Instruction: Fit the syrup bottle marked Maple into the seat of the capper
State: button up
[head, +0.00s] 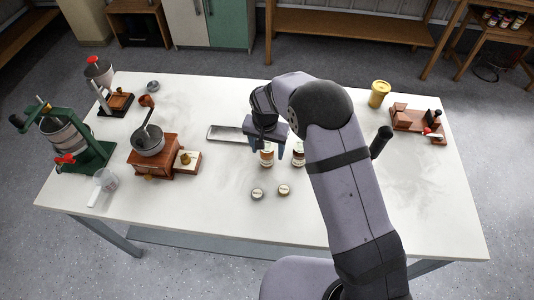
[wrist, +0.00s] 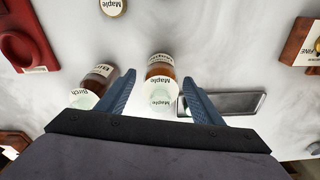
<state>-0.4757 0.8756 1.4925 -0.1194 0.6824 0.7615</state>
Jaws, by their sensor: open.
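The Maple bottle (wrist: 161,70), brown with a pale label and a pale top marked Maple, stands upright on the white table. It also shows in the head view (head: 266,159). My gripper (wrist: 158,77) is open, its blue fingers on either side of this bottle, with gaps visible. My gripper in the head view (head: 281,147) is over the two bottles. The Birch bottle (wrist: 97,82) stands outside the left finger in the wrist view. A red base with a round recess (wrist: 22,48), apparently the capper, is partly cut off there. In the head view my arm hides most of it; a black handle (head: 381,142) sticks out.
A Maple cap (wrist: 113,7) and another cap (head: 257,194) lie nearer me than the bottles. A metal tray (head: 226,133) lies left of them. A wooden grinder (head: 155,157) stands farther left. A yellow tin (head: 379,94) stands at the back right. The front right table is clear.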

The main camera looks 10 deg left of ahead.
jog(key=c, duration=1.3)
notch_tip(320, 180, up, 10)
jog(key=b, duration=0.3)
